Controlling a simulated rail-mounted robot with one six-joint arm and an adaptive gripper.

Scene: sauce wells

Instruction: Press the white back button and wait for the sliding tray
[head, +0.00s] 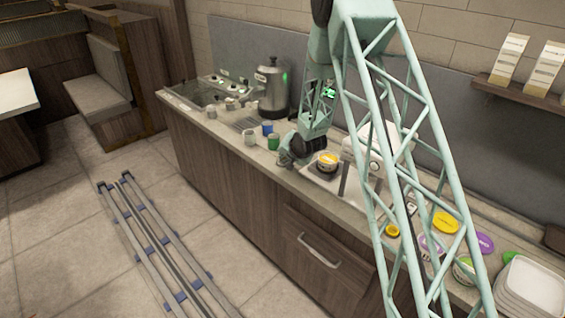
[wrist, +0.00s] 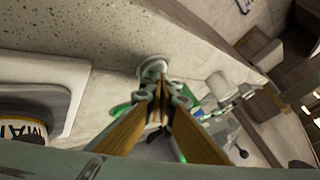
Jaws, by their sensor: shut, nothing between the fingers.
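My gripper (head: 287,157) is low over the counter, just left of a cup with a yellow lid (head: 327,160). In the wrist view its two fingers (wrist: 161,90) are together, with nothing between them. A round whitish knob-like piece (wrist: 152,66) shows just beyond the fingertips; it may be the white button, and I cannot tell whether the fingers touch it. A pale tray (wrist: 66,84) lies at the left of the wrist view, with the cup (wrist: 22,132) partly cut off. In the head view the tray (head: 316,174) is under the cup.
A white machine (head: 374,146) stands behind the cup, partly hidden by my arm. A green cup (head: 273,142), a blue cup (head: 267,127) and a steel pot (head: 272,88) stand to the left. Coloured lids (head: 446,222) and stacked white trays (head: 532,288) lie at the right.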

